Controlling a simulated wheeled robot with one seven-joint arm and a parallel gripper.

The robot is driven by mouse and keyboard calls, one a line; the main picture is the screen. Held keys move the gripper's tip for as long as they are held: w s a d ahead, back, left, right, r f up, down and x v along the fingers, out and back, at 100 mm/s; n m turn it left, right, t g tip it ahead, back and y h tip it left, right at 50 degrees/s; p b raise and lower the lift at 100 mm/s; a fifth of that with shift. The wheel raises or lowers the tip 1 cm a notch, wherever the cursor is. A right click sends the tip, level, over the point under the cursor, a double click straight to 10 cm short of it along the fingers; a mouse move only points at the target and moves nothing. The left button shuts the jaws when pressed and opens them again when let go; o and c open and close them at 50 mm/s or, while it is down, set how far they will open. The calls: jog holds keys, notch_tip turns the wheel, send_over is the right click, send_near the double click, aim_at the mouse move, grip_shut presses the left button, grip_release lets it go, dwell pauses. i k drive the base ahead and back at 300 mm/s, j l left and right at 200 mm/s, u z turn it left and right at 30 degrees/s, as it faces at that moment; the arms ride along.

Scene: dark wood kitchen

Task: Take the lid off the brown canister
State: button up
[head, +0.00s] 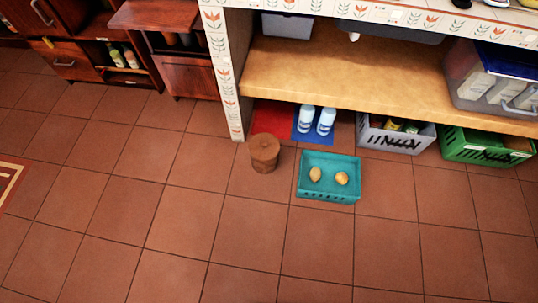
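The brown canister (264,161) stands upright on the tiled floor, left of a teal basket and close to the end of the white patterned counter wall. Its round lid (265,144) sits on top and has a small knob in the middle. My gripper is not in view.
The teal basket (328,189) with two yellowish round items stands just right of the canister. A grey crate (396,134) and a green crate (485,147) are farther right, under the wooden shelf (340,75). The floor in front is clear.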

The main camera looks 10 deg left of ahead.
aim_at(263, 146)
jog(key=i+j, duration=0.25)
jog(key=j, duration=0.15)
jog(key=i+j, duration=0.2)
jog(key=j, duration=0.15)
jog(key=i+j, duration=0.25)
jog(key=j, duration=0.15)
jog(key=i+j, duration=0.2)
jog(key=j, duration=0.2)
jog(key=i+j, duration=0.45)
jog(key=j, duration=0.3)
jog(key=i+j, duration=0.25)
jog(key=j, duration=0.15)
jog(key=l+z, duration=0.05)
